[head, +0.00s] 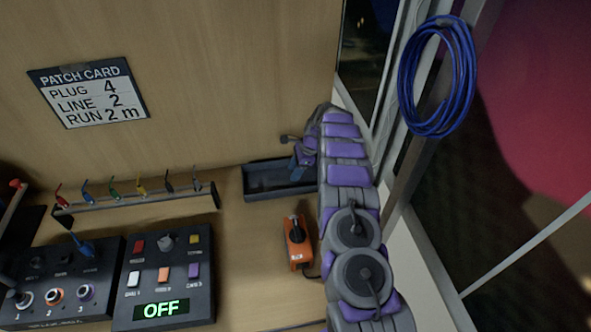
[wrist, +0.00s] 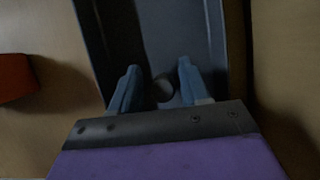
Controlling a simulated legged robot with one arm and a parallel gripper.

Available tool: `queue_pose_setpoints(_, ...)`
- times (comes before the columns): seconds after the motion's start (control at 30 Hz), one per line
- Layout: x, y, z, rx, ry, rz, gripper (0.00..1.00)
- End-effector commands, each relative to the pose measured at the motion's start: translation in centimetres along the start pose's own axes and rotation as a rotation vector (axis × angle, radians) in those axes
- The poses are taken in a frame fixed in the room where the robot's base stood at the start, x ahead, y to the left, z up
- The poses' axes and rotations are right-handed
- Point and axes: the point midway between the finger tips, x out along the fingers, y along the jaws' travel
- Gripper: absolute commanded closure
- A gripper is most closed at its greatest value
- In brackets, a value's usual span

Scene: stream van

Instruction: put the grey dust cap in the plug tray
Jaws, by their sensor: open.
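The dark plug tray (head: 262,182) lies on the bench against the wood panel, left of my arm. In the wrist view the tray (wrist: 180,35) runs up from between my fingers to the top edge. My gripper (head: 297,166) is over the tray's right end, partly hidden by my arm in the head view. In the wrist view my gripper (wrist: 157,88) is open, with its two blue fingers apart. A small dark round thing, apparently the grey dust cap (wrist: 164,88), shows between the fingers against the tray floor. I cannot tell whether it touches the tray.
An orange box with a black knob (head: 298,244) stands in front of the tray. A rack of coloured plugs (head: 135,203) and two control boxes (head: 160,285) are to the left. A blue cable coil (head: 437,75) hangs at the right. Bare bench lies between control boxes and orange box.

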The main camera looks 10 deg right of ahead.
Motion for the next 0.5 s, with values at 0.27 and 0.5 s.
queue_pose_setpoints(0.27,-0.4,0.0,-0.2,0.001,-0.003,-0.002,0.54)
queue_pose_setpoints(0.5,-2.9,0.0,0.1,0.001,0.000,-0.002,0.54)
